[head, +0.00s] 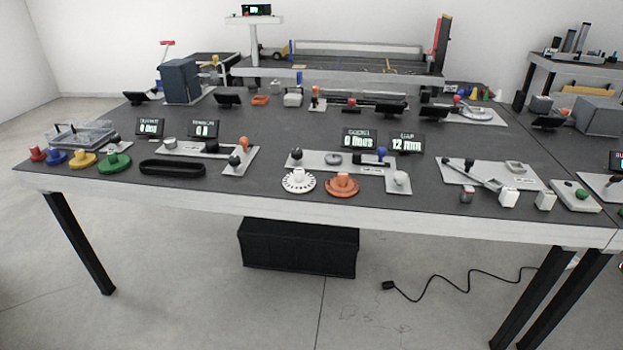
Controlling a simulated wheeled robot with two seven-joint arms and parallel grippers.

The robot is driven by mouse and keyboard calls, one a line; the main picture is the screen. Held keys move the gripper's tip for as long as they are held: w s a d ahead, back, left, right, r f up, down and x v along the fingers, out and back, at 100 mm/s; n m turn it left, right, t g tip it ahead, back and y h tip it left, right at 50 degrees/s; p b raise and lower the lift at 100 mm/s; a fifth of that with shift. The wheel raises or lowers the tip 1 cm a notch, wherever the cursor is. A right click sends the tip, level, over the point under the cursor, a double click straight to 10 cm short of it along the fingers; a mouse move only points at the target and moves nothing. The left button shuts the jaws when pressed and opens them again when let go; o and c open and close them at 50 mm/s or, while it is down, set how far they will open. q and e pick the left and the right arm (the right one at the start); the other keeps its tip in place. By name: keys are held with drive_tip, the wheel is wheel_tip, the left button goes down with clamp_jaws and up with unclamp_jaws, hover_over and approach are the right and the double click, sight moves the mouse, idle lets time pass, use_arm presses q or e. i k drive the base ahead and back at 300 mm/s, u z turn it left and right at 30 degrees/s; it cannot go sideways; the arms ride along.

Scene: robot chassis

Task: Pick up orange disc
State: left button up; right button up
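The orange disc (342,188) lies flat near the front edge of the dark table, with a raised orange knob at its centre. A white toothed disc (298,182) with a pale knob lies close to its left. Neither of my grippers shows in the head view.
The table (225,190) has a white front edge. A black oval tray (172,168) and a green disc (115,164) lie to the left. White blocks (508,197) stand to the right. Small display screens (359,139) stand behind. A black box (298,248) sits on the floor below.

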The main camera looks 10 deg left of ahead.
sight(341, 185)
drive_tip(key=u, duration=0.45)
drive_tip(key=i, duration=1.4)
drive_tip(key=z, duration=0.5)
